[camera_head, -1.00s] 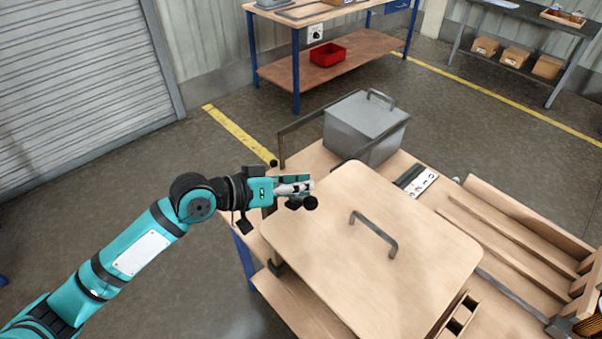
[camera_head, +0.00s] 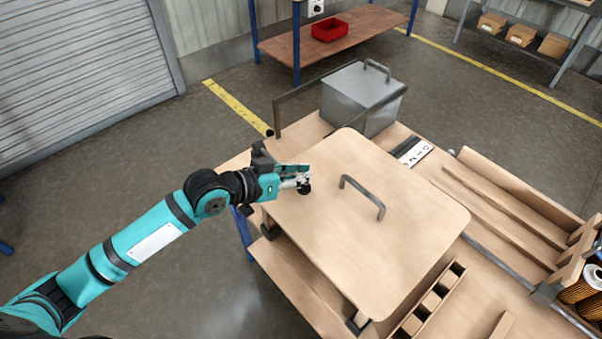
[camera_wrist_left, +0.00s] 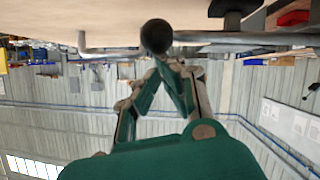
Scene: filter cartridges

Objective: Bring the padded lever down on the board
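The wooden board (camera_head: 345,235) lies flat on the bench, with a grey bow handle (camera_head: 362,195) on top. My left gripper (camera_head: 298,181) is over the board's left edge, its fingers drawn together. A round black knob (camera_head: 304,187) sits at its fingertips, just above the board; it also shows in the left wrist view (camera_wrist_left: 157,36). The knob looks like part of the padded lever, but the gripper hides most of the lever's arm, and its pad cannot be made out. The knob appears to touch the fingertips rather than lie between them. My right gripper is not in view.
A grey metal box (camera_head: 362,98) stands behind the board, beside a dark bent bar (camera_head: 277,118) with another black knob. A wooden rack (camera_head: 510,200) is at the right and a slotted wooden holder (camera_head: 430,300) in front. Floor left of the bench is free.

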